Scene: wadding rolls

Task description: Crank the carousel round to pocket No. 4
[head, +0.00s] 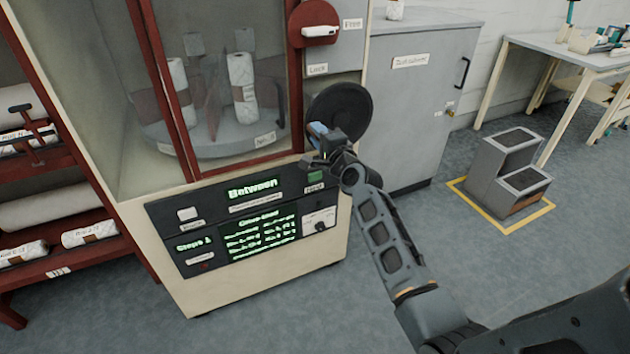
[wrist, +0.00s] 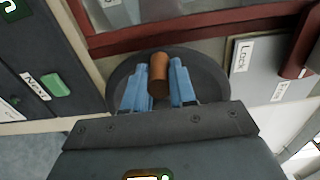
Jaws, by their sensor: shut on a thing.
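The carousel (head: 205,146) stands behind the glass of the red-framed cabinet, with a few white rolls (head: 242,88) upright on it. A small pocket label (head: 265,139) on its rim is too blurred to read surely. The panel display (head: 252,188) reads "Between". The dark round crank wheel (head: 352,108) is on the cabinet's right front. My gripper (head: 318,130) is at the wheel's lower left. In the wrist view the blue fingers of my gripper (wrist: 158,88) are closed on the brown crank handle (wrist: 158,66), one on each side, with the wheel (wrist: 210,78) behind.
A red disc with a white lever (head: 320,32) sits above the wheel, near the labels "Free" and "Lock". A green button (head: 315,177) is on the black panel. A grey cabinet (head: 415,90) stands right. Grey steps (head: 505,165) stand in a yellow floor outline. A roll rack (head: 60,215) is left.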

